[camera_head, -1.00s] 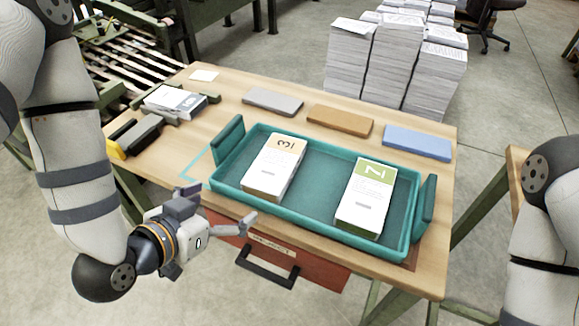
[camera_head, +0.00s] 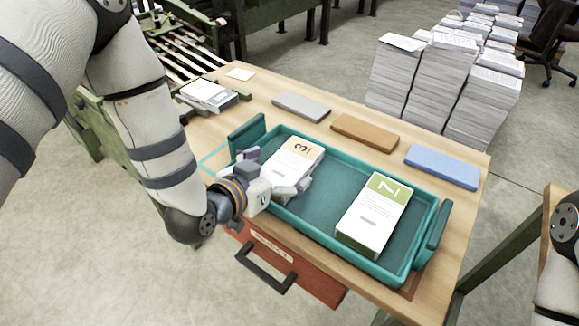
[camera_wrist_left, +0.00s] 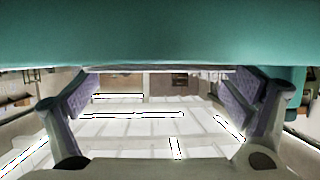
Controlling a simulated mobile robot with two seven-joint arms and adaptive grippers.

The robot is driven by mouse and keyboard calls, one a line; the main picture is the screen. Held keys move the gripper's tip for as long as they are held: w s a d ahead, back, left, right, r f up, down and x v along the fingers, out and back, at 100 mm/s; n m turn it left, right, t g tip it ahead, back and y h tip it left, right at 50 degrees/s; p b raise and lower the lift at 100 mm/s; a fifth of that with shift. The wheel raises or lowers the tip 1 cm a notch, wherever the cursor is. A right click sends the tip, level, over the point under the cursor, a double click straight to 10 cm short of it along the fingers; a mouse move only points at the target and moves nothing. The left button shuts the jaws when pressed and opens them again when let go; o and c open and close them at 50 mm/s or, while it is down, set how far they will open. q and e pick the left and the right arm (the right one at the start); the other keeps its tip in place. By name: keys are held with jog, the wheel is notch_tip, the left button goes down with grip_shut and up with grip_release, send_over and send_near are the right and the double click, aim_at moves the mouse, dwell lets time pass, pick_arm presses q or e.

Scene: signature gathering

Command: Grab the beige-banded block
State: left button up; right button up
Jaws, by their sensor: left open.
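The beige-banded block (camera_head: 290,160) is a white paper stack with a beige band marked 3. It lies in the left part of the teal tray (camera_head: 322,200) in the head view. My left gripper (camera_head: 270,174) is open at the block's near-left end, with one finger towards each side; contact is unclear. In the left wrist view my open fingers (camera_wrist_left: 160,105) show purple pads, with a teal surface across the top; the block cannot be made out there. My right gripper is out of view.
A green-banded block (camera_head: 374,215) lies in the tray's right part. Grey (camera_head: 301,105), brown (camera_head: 364,132) and blue (camera_head: 442,167) slabs lie behind the tray. Another paper stack (camera_head: 208,96) is at the table's left. A red drawer (camera_head: 300,268) hangs below the front edge.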

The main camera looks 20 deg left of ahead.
pick_arm(q)
jog(key=shift+x, duration=0.9)
jog(key=shift+s, duration=0.1)
jog(key=c, duration=1.4)
jog(key=shift+c, duration=0.2)
